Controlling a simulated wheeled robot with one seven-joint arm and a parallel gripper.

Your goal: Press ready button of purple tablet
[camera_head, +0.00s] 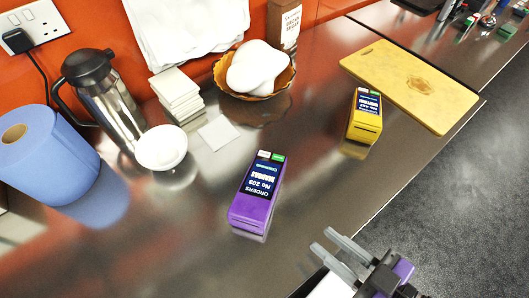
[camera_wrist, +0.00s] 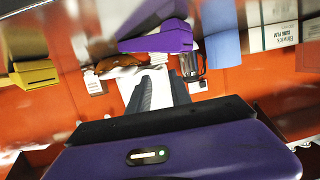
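The purple tablet (camera_head: 250,213) stands on the steel counter in the middle of the head view.
A yellow tablet (camera_head: 365,125) stands to the right, near a cutting board (camera_head: 410,85). Behind the purple tablet are a white bowl (camera_head: 161,148), a steel jug (camera_head: 115,105), white tiles (camera_head: 178,92) and a basket (camera_head: 270,88). A blue roll (camera_head: 45,160) is far left. Counter around the purple tablet is mostly clear.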

